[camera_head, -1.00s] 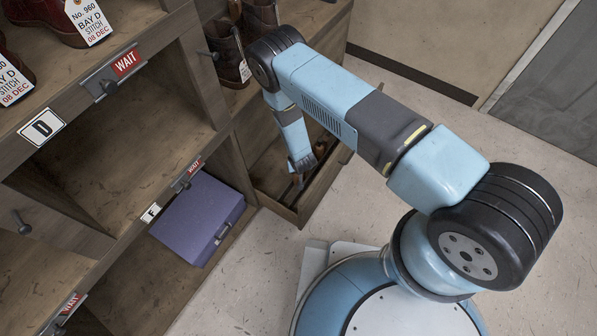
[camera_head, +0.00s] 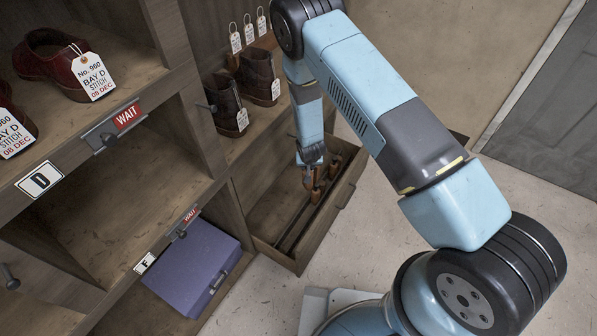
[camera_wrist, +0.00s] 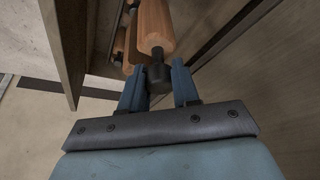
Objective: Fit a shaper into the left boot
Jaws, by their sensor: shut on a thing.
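The two dark brown boots stand upright side by side on a shelf in the head view; the left boot (camera_head: 227,104) is nearer and the other boot (camera_head: 260,76) is just behind it. My gripper (camera_head: 311,163) is down at the open drawer, right of and below the boots. In the wrist view my gripper (camera_wrist: 157,88) is shut on the black knob of a wooden shaper (camera_wrist: 153,26). The held shaper shows below the jaws in the head view (camera_head: 308,179). Whether it touches the drawer floor I cannot tell.
More shapers (camera_head: 334,167) stand in the drawer (camera_head: 325,222), close by the held one. Red shoes (camera_head: 67,65) with tags sit on the upper left shelf. A purple box (camera_head: 193,265) lies in the lower bay. Open floor is right of the drawer.

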